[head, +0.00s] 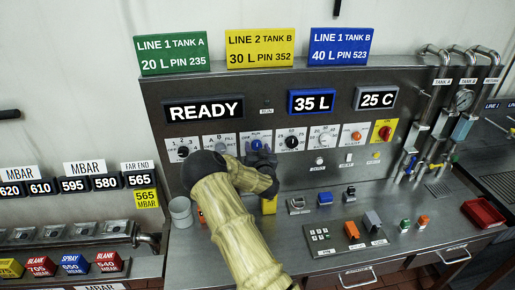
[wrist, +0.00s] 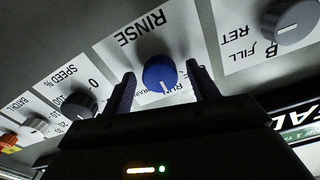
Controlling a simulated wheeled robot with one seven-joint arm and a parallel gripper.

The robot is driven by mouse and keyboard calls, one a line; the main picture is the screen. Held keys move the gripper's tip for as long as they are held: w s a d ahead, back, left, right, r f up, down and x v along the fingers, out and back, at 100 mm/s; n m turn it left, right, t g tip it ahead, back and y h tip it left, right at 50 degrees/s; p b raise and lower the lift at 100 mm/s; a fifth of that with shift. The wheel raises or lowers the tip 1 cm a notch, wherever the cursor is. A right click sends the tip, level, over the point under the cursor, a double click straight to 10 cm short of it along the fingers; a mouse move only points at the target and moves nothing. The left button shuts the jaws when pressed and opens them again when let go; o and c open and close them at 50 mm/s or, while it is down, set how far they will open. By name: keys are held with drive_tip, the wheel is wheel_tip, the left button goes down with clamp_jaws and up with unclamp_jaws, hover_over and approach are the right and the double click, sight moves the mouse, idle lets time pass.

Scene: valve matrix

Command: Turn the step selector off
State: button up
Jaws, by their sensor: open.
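A blue knob (wrist: 159,75) sits on a white label plate reading RINSE; I cannot read a step selector title. The plate's lettering is upside down in the wrist view and partly hidden. The knob's white pointer line faces the bottom of that view, away from the word RINSE. My gripper (wrist: 162,73) is open, with one finger on each side of the knob, small gaps showing. In the head view the blue knob (head: 256,145) shows just above my gripper (head: 261,155), which hides the lower part of its plate.
A dark SPEED % knob (wrist: 78,103) and a grey FILL/RET knob (wrist: 293,22) flank the blue one. A red switch (head: 385,132) is farther right on the panel. A grey cup (head: 181,212) and several small boxes stand on the counter below.

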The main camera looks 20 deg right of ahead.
drive_tip(key=c, duration=1)
